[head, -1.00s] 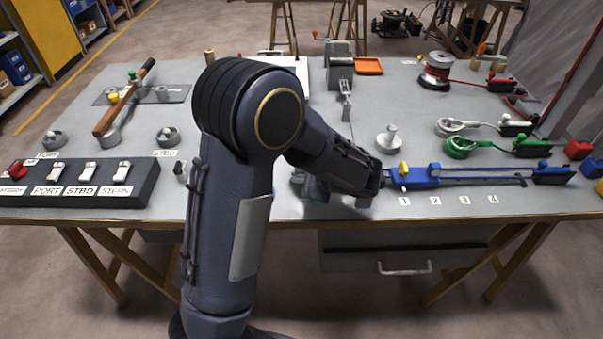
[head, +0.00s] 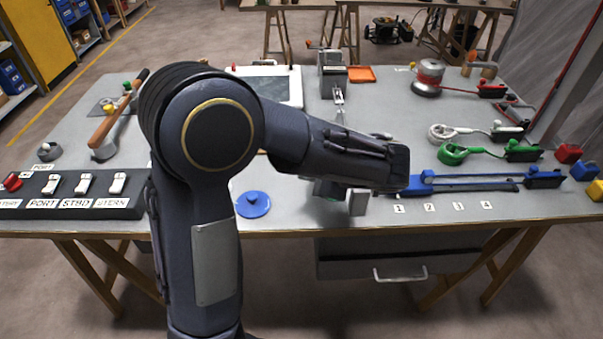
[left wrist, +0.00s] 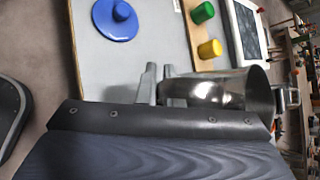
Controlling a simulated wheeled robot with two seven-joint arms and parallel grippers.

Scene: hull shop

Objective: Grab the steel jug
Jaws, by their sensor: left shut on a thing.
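The steel jug (left wrist: 235,92) shows in the left wrist view as a shiny, round-walled vessel lying sideways in the picture, right at my left gripper (left wrist: 158,86). The gripper's two fingers are close together at the jug's left side, shut on it; the exact gripped part is hard to make out. In the head view my left forearm hides the jug, and only a grey part of the gripper (head: 357,202) shows below the arm, near the table's front edge. My right gripper is in neither view.
A blue knobbed lid (head: 253,204) lies left of the gripper. A blue slide rail (head: 465,182) with numbered labels is close on the right. A switch box (head: 70,190) stands at the front left. A framed panel (head: 272,88) and orange tray (head: 361,74) lie further back.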

